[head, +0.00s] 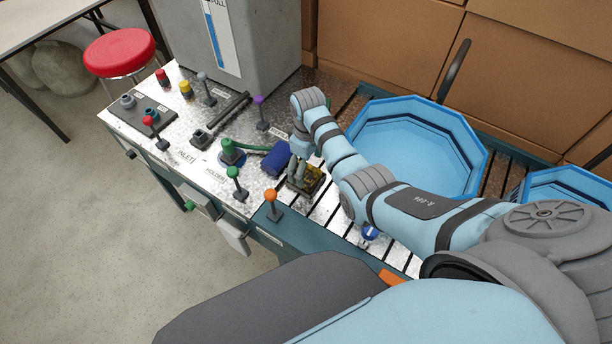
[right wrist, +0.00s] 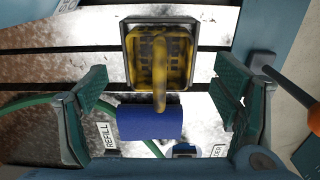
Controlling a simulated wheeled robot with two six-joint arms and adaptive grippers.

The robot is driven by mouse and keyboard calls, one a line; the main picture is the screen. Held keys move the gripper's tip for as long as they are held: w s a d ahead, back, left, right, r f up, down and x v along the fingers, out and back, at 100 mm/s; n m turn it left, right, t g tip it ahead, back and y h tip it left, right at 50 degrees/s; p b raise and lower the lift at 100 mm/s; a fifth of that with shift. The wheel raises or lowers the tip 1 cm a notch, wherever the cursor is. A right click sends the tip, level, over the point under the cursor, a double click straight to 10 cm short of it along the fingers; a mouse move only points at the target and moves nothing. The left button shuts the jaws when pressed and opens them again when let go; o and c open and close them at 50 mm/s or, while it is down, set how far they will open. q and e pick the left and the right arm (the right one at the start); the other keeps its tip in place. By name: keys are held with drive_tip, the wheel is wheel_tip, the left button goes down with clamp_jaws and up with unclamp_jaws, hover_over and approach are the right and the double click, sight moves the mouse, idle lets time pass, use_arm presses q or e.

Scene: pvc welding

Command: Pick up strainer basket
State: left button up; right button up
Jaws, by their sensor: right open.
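The strainer basket (head: 308,184) is a small yellow, worn-looking basket in a dark square frame on the slatted metal bench top. In the right wrist view the basket (right wrist: 135,62) is seen from above, with a yellow handle bar running across its middle toward the blue cylinder. My right gripper (head: 299,172) is pointing down over the basket, partly hiding it in the head view. In the right wrist view its fingers (right wrist: 160,92) are spread wide, with the handle end and the blue cylinder showing between them; nothing is held. My left gripper is not in view.
A blue cylinder (head: 276,158) with a green hose lies just left of the basket. Orange (head: 271,196) and green (head: 233,172) knobbed levers stand nearby. A large blue octagonal tub (head: 470,150) is at the right. A grey cabinet (head: 255,45) stands behind.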

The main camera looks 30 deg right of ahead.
sight(308, 181)
wheel_tip(308, 181, down, 4)
drive_tip(key=shift+w+r+b, duration=0.1)
drive_tip(key=shift+b, duration=0.35)
drive_tip(key=shift+s+r, duration=0.2)
drive_tip(key=shift+c, duration=0.6)
drive_tip(key=c, duration=1.1)
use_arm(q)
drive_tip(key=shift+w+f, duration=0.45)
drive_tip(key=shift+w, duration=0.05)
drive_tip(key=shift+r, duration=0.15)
use_arm(e)
drive_tip(key=shift+r, duration=0.1)
